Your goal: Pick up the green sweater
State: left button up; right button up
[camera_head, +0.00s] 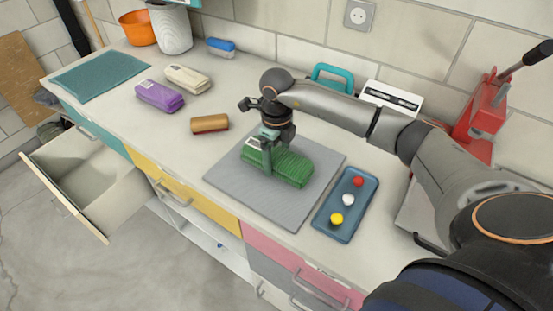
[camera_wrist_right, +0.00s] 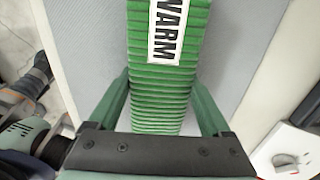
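The green sweater (camera_head: 290,168) is a folded, ribbed green bundle with a white label reading "WARM". It lies on a grey mat (camera_head: 230,185) on the counter; it also shows in the right wrist view (camera_wrist_right: 160,85). My right gripper (camera_head: 268,165) is pointed down over the sweater. In the right wrist view its two green fingers (camera_wrist_right: 160,95) stand on either side of the sweater, their tips at its edges. I cannot tell whether they press on it. The far finger is hidden in the head view.
A blue tray (camera_head: 325,222) with red, white and yellow balls lies right of the mat. A brown item (camera_head: 209,124), a purple bundle (camera_head: 160,95) and a cream bundle (camera_head: 187,79) lie to the left. An open drawer (camera_head: 60,198) juts out. A red tool (camera_head: 485,110) stands right.

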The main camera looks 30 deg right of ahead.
jog(key=c, duration=1)
jog(key=shift+r, duration=0.1)
jog(key=shift+c, duration=0.5)
